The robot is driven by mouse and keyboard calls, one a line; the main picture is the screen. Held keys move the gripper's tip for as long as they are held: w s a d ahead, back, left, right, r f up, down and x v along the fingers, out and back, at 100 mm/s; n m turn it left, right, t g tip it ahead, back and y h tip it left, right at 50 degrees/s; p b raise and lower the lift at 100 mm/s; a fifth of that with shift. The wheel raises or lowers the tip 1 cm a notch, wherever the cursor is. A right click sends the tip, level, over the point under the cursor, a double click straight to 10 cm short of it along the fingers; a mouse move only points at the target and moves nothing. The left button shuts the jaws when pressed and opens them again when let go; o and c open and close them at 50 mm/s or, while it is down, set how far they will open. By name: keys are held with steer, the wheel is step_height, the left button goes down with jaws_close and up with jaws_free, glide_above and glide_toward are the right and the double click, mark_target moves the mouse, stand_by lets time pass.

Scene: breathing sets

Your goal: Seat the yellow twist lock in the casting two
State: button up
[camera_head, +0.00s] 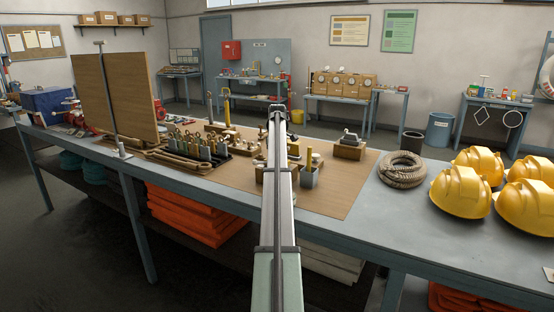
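My arm stretches from the bottom centre out over the bench. Its far end, with my gripper (277,110), is small and dark, and its fingers cannot be made out. A small yellow piece (293,149), possibly the yellow twist lock, shows just right of my arm, partly hidden by it. Taller yellow upright pieces (227,103) stand further left on the mat. Small brown blocks show beside my arm, partly covered by it; I cannot tell which is casting two. A brown block with a grey piece on top (349,147) stands to the right.
A brown mat (340,190) covers mid-bench, with free room at its front right. A wooden panel (122,98) stands left, near a rack of grey pieces (196,148). A grey cup (309,176) stands right of my arm. Coiled rope (402,170) and yellow helmets (460,190) lie right.

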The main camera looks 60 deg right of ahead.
steer(key=shift+f, duration=0.25)
steer(key=o, duration=1.6)
steer(key=shift+f, duration=0.1)
step_height(320, 180, up, 14)
steer(key=shift+r, duration=0.1)
